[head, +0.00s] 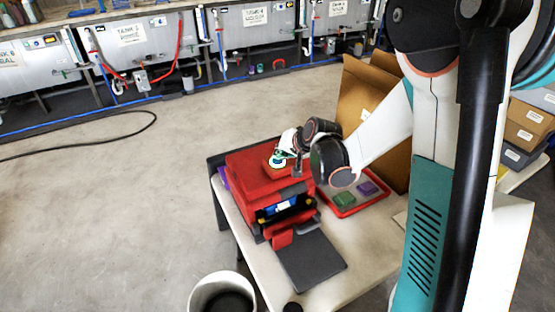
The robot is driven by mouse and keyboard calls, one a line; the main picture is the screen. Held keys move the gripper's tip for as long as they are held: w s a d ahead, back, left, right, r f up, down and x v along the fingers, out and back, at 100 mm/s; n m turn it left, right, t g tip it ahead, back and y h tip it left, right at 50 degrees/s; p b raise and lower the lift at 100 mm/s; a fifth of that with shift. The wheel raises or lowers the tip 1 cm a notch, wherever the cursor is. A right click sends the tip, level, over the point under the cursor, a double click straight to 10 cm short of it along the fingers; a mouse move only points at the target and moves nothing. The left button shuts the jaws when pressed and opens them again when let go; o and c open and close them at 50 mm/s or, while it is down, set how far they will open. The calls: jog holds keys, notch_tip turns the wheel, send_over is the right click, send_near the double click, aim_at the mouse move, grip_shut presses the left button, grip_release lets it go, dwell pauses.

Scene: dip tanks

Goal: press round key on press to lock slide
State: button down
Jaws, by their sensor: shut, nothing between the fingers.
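The red press (242,181) stands on the table with a dark open front, where a small blue and white piece (281,206) shows. My arm reaches in from the right, and my gripper (278,161) is shut over the press's top, pointing down. Its tips are at or just above a raised red part of the top; I cannot tell whether they touch. I cannot make out the round key; the gripper may hide it.
A red tray (345,211) with a green and a purple piece lies right of the press. A cardboard box (362,105) stands behind it. A white bin (207,290) stands in front of the table. Tanks line the back wall. The floor at left is mostly clear, with a black hose.

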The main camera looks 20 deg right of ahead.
jog(key=shift+r, duration=0.25)
notch_tip(320, 180, up, 6)
jog(key=p, duration=0.4)
dwell(0.3)
jog(key=shift+f, duration=0.1)
dwell(0.9)
